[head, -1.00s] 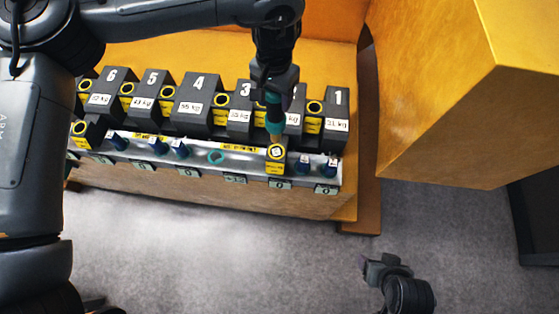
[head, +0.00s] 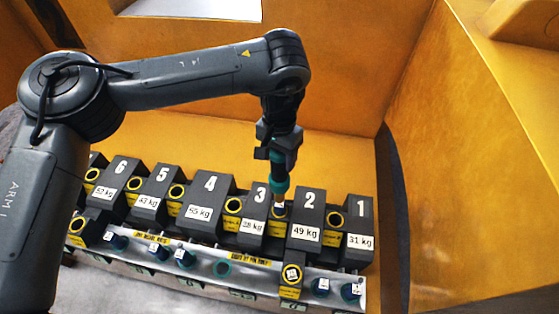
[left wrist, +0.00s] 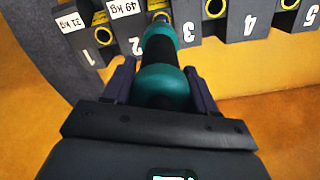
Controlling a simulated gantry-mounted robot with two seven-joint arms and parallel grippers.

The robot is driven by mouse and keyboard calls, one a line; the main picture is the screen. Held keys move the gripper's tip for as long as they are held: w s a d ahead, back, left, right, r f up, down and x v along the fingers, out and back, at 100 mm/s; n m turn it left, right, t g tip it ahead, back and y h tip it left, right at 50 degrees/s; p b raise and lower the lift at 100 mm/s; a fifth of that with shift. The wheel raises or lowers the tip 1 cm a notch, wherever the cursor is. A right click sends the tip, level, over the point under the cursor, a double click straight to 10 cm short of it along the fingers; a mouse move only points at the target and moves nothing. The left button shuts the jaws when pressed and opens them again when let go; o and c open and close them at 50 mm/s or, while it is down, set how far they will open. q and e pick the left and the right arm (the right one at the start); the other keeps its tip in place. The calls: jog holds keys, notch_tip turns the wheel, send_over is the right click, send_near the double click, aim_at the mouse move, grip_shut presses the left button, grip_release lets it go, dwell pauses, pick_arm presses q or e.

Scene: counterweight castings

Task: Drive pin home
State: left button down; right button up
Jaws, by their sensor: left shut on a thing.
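My left gripper (head: 278,150) is shut on a teal-and-black handled tool (head: 279,184), held upright and pointing down. The tool's pale tip is at a yellow ringed socket (head: 279,211) between castings 3 (head: 254,215) and 2 (head: 306,220). I cannot tell whether the tip touches or is inside the socket, and no separate pin shows there. In the left wrist view the tool (left wrist: 163,88) sits between the fingers, its tip near a yellow ring at casting 2 (left wrist: 136,14). My right gripper is not in view.
Numbered dark castings stand in a row, including 1 (head: 359,230) and 4 (head: 208,203). An orange wall (head: 450,160) rises at right.

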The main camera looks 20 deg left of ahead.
pick_arm(q)
jog(key=shift+w+a+r, duration=0.2)
jog(key=shift+w+r, duration=0.05)
jog(key=shift+w, duration=0.25)
jog(key=shift+w+r, duration=0.15)
jog(key=shift+s+d, duration=0.1)
jog(key=shift+s, duration=0.15)
jog(key=shift+f+b, duration=1.1)
jog(key=shift+f, duration=1.75)
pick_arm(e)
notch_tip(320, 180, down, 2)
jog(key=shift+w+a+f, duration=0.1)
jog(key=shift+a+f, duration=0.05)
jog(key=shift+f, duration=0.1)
pick_arm(q)
jog(key=shift+p, duration=0.4)
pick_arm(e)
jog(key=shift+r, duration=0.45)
pick_arm(q)
jog(key=shift+w+f, duration=0.1)
jog(key=shift+f, duration=0.4)
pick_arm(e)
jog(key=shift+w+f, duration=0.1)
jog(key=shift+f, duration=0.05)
pick_arm(q)
jog(key=shift+w+f, duration=0.1)
jog(key=shift+f, duration=0.35)
